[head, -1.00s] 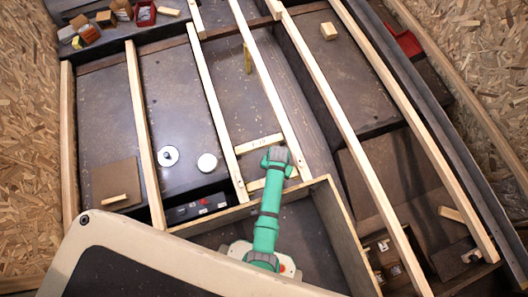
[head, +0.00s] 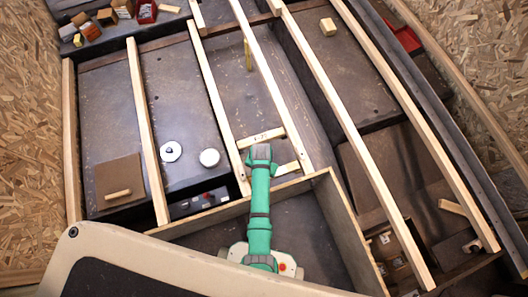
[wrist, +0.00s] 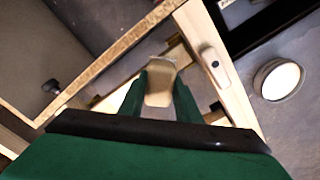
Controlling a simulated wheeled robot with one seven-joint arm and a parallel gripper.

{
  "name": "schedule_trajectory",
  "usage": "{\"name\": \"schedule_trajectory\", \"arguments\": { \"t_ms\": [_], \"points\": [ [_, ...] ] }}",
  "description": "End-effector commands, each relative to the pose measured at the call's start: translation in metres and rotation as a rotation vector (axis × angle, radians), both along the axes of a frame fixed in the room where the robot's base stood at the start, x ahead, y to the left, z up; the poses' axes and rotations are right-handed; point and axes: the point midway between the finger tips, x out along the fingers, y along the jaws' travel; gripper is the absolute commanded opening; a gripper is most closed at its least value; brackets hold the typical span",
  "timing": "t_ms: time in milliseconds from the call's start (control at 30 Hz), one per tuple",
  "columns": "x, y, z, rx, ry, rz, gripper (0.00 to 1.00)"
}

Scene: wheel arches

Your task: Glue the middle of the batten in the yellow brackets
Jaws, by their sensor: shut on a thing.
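Several pale wooden battens run lengthwise over the dark panels in the head view, one of them the batten (head: 262,62) right of centre. A thin yellow piece (head: 247,55) stands beside it; I cannot tell whether it is a bracket. My gripper (wrist: 160,85) is shut on a pale beige piece (wrist: 158,92) with a rounded end, held between the green fingers. In the wrist view a batten (wrist: 218,70) passes just beyond the fingers, with a small pale fitting (wrist: 211,58) on it. In the head view my arm hides the gripper and the held piece.
Short crosspieces (head: 262,138) lie between two battens near my arm. A white round tub (head: 209,158) and a white disc (head: 171,151) sit to the left. A wooden-walled box (head: 345,228) borders my arm. Small boxes and a red bin (head: 146,11) stand at top left.

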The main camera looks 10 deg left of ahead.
Motion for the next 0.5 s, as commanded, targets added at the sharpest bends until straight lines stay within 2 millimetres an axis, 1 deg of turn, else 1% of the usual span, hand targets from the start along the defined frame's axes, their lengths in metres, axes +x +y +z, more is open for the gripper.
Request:
{"name": "schedule_trajectory", "arguments": {
  "t_ms": [33, 233, 500],
  "points": [
    [0.001, -0.001, 0.005, 0.001, -0.002, -0.003, 0.09],
    [0.002, -0.008, 0.023, 0.001, -0.002, -0.018, 0.09],
    [0.003, -0.009, 0.048, 0.000, -0.003, -0.020, 0.09]
  ]
}}
